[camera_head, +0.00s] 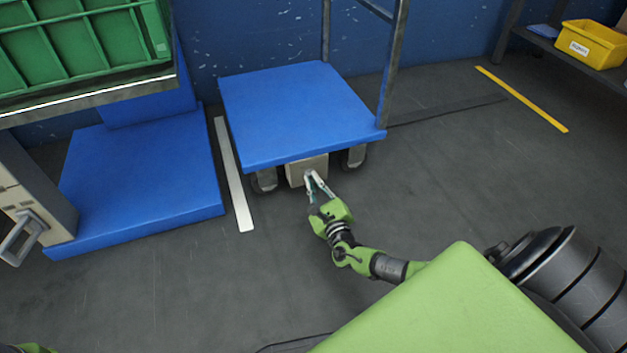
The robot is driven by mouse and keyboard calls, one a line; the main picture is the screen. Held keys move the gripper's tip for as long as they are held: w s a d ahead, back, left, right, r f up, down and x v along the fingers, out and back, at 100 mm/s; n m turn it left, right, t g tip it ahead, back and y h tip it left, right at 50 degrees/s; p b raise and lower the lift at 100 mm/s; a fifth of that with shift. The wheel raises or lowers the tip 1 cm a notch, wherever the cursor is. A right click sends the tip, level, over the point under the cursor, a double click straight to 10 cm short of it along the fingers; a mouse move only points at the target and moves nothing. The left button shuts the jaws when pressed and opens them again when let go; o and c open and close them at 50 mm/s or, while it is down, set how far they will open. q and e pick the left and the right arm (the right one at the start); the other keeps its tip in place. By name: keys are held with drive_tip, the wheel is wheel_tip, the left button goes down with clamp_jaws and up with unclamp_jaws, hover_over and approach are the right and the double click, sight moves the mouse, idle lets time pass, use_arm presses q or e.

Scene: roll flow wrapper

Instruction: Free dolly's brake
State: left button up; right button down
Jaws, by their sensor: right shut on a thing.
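The dolly (295,105) has a flat blue deck, a grey upright handle frame at its back right and dark wheels under its front edge. A beige block (295,174), which looks like the dolly's brake, sits under the middle of the front edge between two wheels. My right gripper (317,180) reaches in from the lower right and is shut at the front of this block. The fingers hide the part they grip, so its exact shape cannot be told. My left gripper is out of the picture.
A blue platform (150,185) carrying a machine stands left of the dolly, with a white floor strip (234,175) between them. A green crate (75,45) is at upper left. A yellow bin (592,45) sits on a shelf at upper right. The floor right of the dolly is clear.

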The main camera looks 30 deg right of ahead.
idle(0.4)
drive_tip(key=c, duration=2.1)
unclamp_jaws()
drive_tip(key=shift+c, duration=0.2)
drive_tip(key=v, duration=1.2)
